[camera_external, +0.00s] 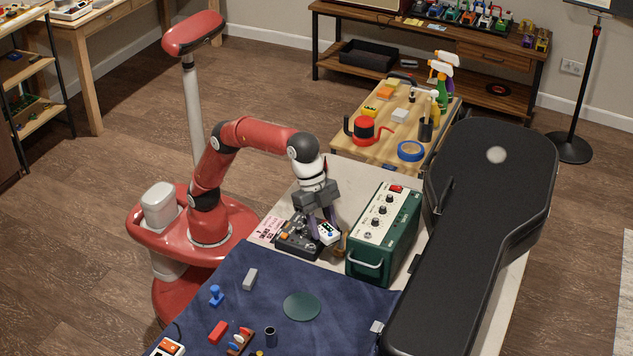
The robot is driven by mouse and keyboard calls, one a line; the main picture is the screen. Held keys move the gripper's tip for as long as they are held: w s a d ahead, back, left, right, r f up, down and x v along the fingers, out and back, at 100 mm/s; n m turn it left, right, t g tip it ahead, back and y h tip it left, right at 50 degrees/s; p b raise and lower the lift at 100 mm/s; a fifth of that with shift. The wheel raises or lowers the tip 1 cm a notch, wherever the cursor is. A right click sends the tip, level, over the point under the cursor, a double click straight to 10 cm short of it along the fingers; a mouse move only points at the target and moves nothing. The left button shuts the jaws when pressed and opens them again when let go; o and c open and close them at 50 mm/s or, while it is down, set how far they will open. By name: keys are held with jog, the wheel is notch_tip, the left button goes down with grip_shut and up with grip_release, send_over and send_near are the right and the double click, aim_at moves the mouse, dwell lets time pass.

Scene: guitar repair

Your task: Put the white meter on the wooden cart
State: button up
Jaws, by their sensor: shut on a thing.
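My gripper (322,222) points down over the light bench and is shut on the white meter (328,233), a small white box with a dark display and coloured marks. The meter is tilted, just above or beside a dark pedal-like box with knobs (296,240); I cannot tell whether they touch. The gripper partly hides the meter's upper side. The wooden cart (372,149) stands behind the bench, with a light wood top.
A green amplifier (384,232) and black guitar case (460,240) stand right of my gripper. A blue mat (262,308) lies in front.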

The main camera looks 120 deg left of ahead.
jog(key=a+n+y, duration=0.3)
jog(key=a+n, duration=0.4)
jog(key=a, duration=1.5)
jog(key=n+y, duration=0.2)
jog(key=n, duration=0.5)
send_over(387, 133)
notch_tip(387, 133, down, 2)
jog(key=shift+g, duration=0.4)
jog(key=shift+f+b, duration=0.85)
jog(key=shift+f, duration=3.15)
jog(key=shift+f, duration=0.15)
jog(key=o, duration=1)
